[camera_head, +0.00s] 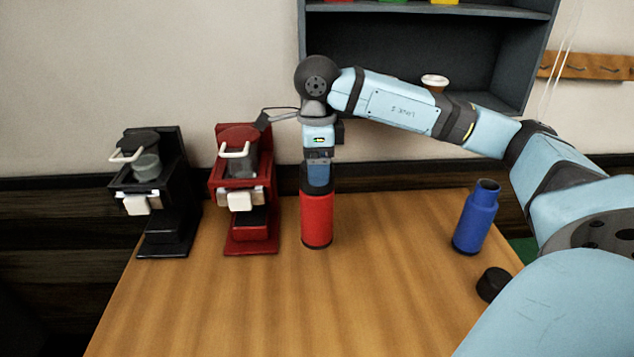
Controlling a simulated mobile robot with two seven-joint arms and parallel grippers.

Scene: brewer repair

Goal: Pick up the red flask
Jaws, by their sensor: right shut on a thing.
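The red flask (316,221) stands upright on the wooden table, just right of the red brewer. My right gripper (317,178) points straight down over it and is shut on its top. The gripper covers the upper end of the flask, so the fingertips and the flask's top are hard to make out. The flask's base appears to be at table level; I cannot tell whether it is lifted slightly. My left gripper is not in view.
A red brewer (250,220) stands close left of the flask, and a black brewer (165,230) further left. A blue flask (475,218) and a black cap (492,284) are at the right. A dark shelf (385,52) hangs behind my arm. The table's front middle (300,310) is clear.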

